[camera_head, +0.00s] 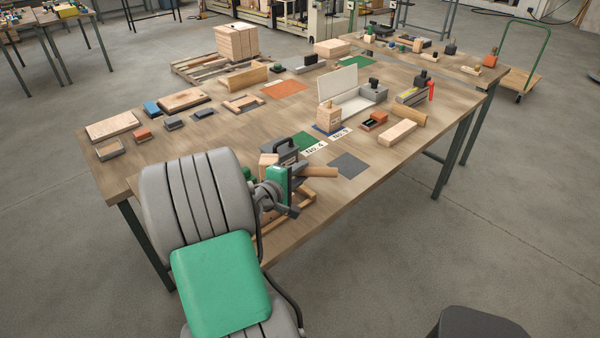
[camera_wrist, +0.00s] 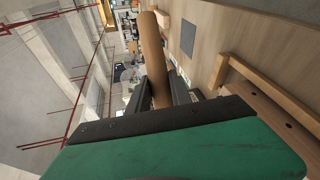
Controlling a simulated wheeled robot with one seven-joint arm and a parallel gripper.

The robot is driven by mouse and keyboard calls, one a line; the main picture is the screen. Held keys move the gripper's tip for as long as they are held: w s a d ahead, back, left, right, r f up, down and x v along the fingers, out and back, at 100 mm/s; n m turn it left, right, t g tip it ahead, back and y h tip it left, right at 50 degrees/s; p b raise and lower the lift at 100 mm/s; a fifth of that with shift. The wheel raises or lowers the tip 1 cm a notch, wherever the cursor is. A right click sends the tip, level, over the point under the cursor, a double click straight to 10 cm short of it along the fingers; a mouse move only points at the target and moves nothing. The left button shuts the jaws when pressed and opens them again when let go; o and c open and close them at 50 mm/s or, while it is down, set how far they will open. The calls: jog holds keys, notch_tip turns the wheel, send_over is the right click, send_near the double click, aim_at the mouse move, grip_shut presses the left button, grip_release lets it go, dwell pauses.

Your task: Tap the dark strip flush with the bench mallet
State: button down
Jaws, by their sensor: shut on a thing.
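My gripper (camera_head: 298,174) is at the near edge of the bench, shut on a round brown wooden handle, likely the bench mallet (camera_head: 320,171). The handle sticks out to the right of the jaws and is raised above the bench. In the wrist view the handle (camera_wrist: 152,50) stands between the two dark fingers and points away from the camera. A pale wooden block (camera_head: 268,159) shows just behind the gripper; I cannot tell whether it is the mallet's head. A wooden frame (camera_head: 301,208) lies below the gripper, partly hidden by my arm. I cannot make out the dark strip.
A dark grey handled block (camera_head: 285,150) stands close behind my gripper. A flat grey square (camera_head: 348,165) lies to its right.

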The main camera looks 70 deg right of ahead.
jog(key=shift+r, duration=0.1)
dwell(0.3)
notch_tip(320, 180, up, 4)
jog(key=p, duration=0.3)
notch_tip(320, 180, down, 10)
jog(key=b, duration=0.7)
jog(key=shift+f+b, duration=0.25)
jog(key=shift+b, duration=0.1)
jog(key=shift+s+a+f, duration=0.1)
notch_tip(320, 180, up, 5)
jog(key=p, duration=0.4)
jog(key=shift+r, duration=0.2)
